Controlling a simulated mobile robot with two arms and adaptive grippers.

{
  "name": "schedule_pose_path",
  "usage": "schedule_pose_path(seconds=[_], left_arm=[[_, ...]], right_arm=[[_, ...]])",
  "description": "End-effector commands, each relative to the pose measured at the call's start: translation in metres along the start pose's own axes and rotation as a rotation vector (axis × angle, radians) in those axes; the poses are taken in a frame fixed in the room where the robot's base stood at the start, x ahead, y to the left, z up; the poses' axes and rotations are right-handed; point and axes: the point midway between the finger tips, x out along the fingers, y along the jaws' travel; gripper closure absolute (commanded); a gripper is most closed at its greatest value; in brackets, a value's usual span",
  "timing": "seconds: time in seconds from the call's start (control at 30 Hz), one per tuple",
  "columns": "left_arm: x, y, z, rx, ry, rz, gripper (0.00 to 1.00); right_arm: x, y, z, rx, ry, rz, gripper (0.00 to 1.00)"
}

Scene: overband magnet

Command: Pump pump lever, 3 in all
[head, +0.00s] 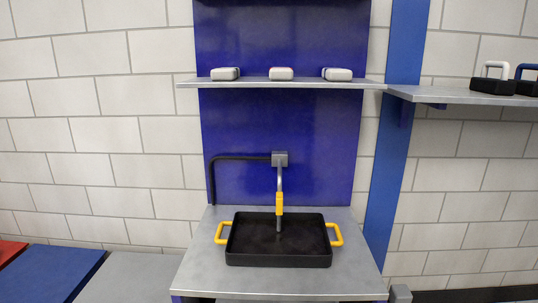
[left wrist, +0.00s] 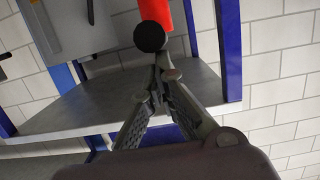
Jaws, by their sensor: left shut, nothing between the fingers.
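In the left wrist view, my left gripper (left wrist: 160,72) is shut and empty, its fingertips close to a black ball (left wrist: 150,36). A red bar or cylinder (left wrist: 191,14) shows beside and behind the ball. The ball may be the knob of the pump lever, but I cannot tell, nor whether the fingertips touch it. In the head view, neither gripper shows. A thin metal arm with a yellow grip (head: 279,204) hangs from a grey block (head: 280,159) on the blue panel, over a black tray (head: 250,259) with yellow handles.
The tray stands on a grey bench (head: 205,269). A shelf (head: 300,84) above holds three white blocks (head: 281,73). A right shelf (head: 455,96) holds black blocks with loop handles (head: 492,85). In the left wrist view, a grey surface (left wrist: 90,105) with blue posts (left wrist: 229,50) lies beyond the fingers.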

Motion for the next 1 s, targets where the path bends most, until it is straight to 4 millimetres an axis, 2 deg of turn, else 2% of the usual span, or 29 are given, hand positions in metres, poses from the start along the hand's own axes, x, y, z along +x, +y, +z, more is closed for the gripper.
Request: schedule_pose_path(seconds=[0.63,1.0], left_arm=[[0.004,0.0,0.029,0.0,-0.005,0.0,1.0],[0.004,0.0,0.031,0.0,-0.006,0.0,1.0]], right_arm=[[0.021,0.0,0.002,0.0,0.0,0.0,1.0],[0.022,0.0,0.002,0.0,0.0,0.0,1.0]])
